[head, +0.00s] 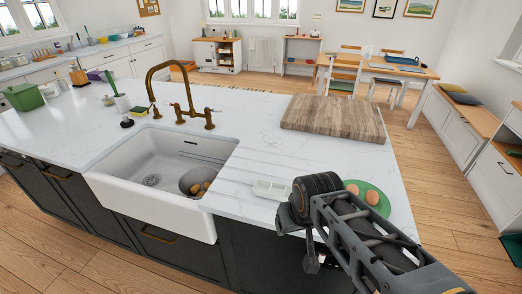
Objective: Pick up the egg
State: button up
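Two brown eggs (352,189) (372,197) rest on a round green plate (382,207) on the white worktop, right beside my arm. Two more brown egg-like things (195,188) (206,185) lie in a grey bowl (190,177) inside the white sink (150,160). A small white tray (270,189) with hollows sits left of my arm. My gripper (311,262) is at the end of the arm, low over the worktop's front edge and apart from the eggs. It is small and dark, and its fingers are not clear. My arm hides part of the plate's front.
A thick wooden board (333,119) lies behind the plate. A brass tap (183,105) rises behind the sink. The ribbed worktop between sink and board is mostly clear.

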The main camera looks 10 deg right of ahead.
aim_at(372, 197)
jog(key=z, duration=1.25)
